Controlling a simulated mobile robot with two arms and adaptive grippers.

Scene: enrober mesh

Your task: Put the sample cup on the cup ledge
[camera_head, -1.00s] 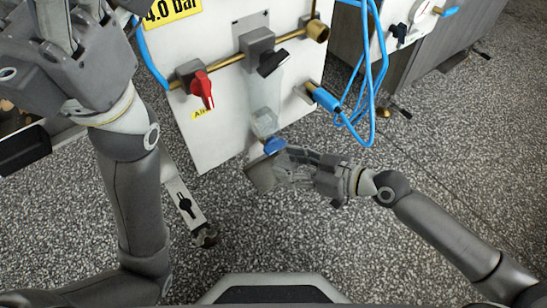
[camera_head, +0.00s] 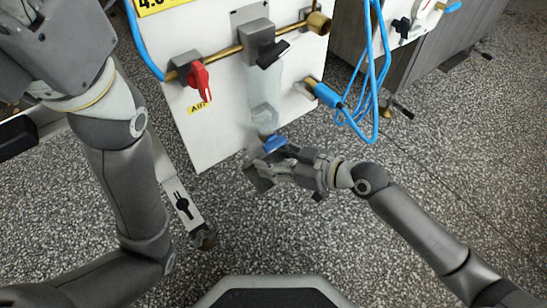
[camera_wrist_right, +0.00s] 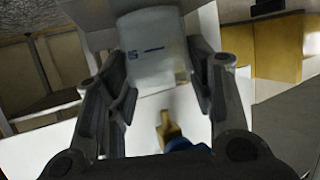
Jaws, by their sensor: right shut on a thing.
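The sample cup, a whitish translucent cup (camera_wrist_right: 155,45) with small dark markings, shows between the fingers of my right gripper (camera_wrist_right: 160,85) in the right wrist view. In the head view my right gripper (camera_head: 262,165) is in front of the lower edge of the white panel, beside a blue part (camera_head: 275,144) under a clear bowl (camera_head: 265,95). It is shut on the cup, which is hard to make out there. I cannot pick out the cup ledge with certainty. My left gripper (camera_head: 30,18) is at the upper left, its fingertips cut off.
The white panel (camera_head: 215,130) carries a red-handled valve (camera_head: 200,80), a brass pipe (camera_head: 223,53) and a blue hose coupling (camera_head: 326,95). Looped blue hoses (camera_head: 376,70) hang at its right. Speckled floor (camera_head: 440,150) is open at the right.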

